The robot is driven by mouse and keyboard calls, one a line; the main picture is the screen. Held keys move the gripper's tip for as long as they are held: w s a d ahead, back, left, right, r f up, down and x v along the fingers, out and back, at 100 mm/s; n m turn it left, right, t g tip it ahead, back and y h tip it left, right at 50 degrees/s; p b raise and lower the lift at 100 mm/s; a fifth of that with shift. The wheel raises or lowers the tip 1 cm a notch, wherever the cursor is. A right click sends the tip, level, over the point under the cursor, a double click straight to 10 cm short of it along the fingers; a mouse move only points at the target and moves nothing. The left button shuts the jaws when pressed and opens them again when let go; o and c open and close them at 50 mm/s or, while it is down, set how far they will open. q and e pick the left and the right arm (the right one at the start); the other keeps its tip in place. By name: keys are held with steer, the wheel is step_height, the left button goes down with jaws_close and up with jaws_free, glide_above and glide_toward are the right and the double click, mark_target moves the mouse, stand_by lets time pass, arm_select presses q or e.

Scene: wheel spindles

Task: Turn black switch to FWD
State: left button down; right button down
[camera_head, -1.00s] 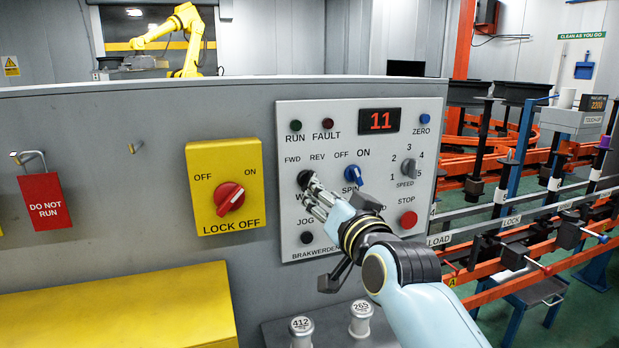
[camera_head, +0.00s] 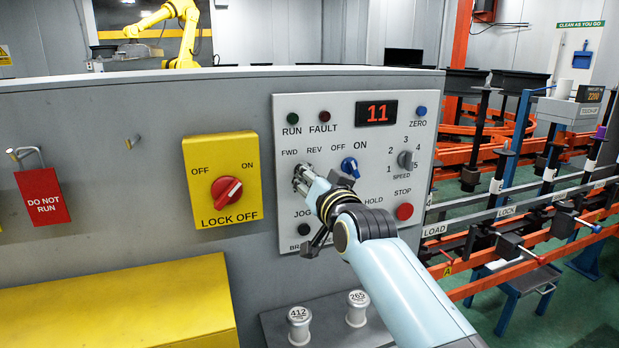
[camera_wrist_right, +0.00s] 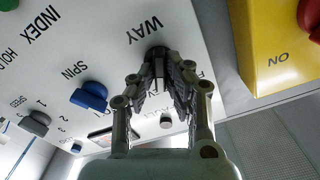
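The black switch is hidden behind my right gripper (camera_head: 300,180) in the head view, below the FWD and REV labels. In the right wrist view the black switch (camera_wrist_right: 157,52) shows at the tips of my right gripper (camera_wrist_right: 161,68), next to the upside-down WAY label. The two fingertips come close together around the knob. I cannot tell whether they touch it or which way the switch points. My left gripper is not in view.
On the grey panel (camera_head: 285,220), a blue switch (camera_head: 349,167) is right of the gripper, with a speed knob (camera_head: 406,160) and a red stop button (camera_head: 404,211) further right. A yellow lock-off box (camera_head: 205,150) with a red knob (camera_head: 227,191) is left.

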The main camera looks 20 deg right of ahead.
steer(key=shift+n, duration=0.3)
steer(key=shift+a+n, duration=0.1)
steer(key=shift+n, duration=4.5)
steer(key=shift+f, duration=0.1)
steer(key=c, duration=1.4)
jaws_free()
steer(key=shift+o, duration=0.2)
